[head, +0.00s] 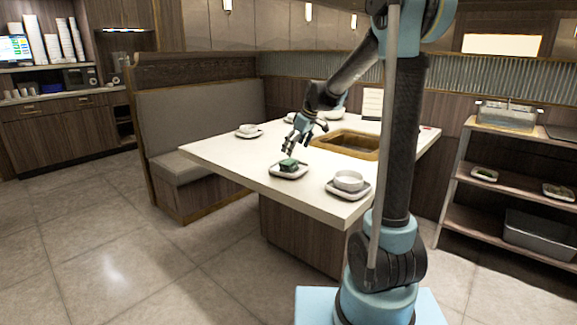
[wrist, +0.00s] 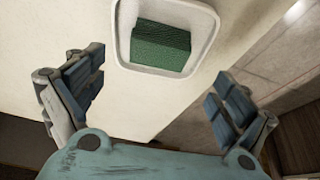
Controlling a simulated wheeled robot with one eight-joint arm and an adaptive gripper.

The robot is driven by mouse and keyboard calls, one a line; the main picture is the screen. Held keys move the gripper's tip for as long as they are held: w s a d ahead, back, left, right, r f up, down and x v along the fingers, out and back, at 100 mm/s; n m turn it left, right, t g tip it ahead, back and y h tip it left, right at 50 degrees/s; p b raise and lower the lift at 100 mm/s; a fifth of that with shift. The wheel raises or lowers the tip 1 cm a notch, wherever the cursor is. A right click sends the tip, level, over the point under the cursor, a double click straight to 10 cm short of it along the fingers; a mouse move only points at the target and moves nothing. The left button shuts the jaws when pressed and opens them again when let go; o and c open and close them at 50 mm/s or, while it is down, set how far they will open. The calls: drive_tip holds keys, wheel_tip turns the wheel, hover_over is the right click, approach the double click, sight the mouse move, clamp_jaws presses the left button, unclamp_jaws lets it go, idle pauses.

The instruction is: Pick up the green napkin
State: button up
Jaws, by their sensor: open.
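The green napkin (head: 288,164) lies folded in a small white tray (head: 278,173) near the front edge of the white table (head: 236,164). In the wrist view the napkin (wrist: 160,46) shows as a dark green textured block inside the tray (wrist: 125,38), beyond the fingers. My gripper (head: 290,145) is just above the napkin in the head view. In the wrist view my gripper (wrist: 160,95) is open, with its two fingers wide apart and nothing between them. The napkin is not touched.
A white bowl on a tray (head: 348,183) stands to the right of the napkin. Another bowl (head: 247,130) stands at the table's left. A wood-framed well (head: 345,145) is sunk in the tabletop. A shelf unit (head: 500,180) stands at the right.

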sight(290, 161)
drive_tip(key=shift+x, duration=2.95)
drive_tip(key=shift+w+d, duration=0.1)
drive_tip(key=shift+w, duration=0.05)
drive_tip(key=shift+c, duration=0.3)
drive_tip(key=c, duration=0.8)
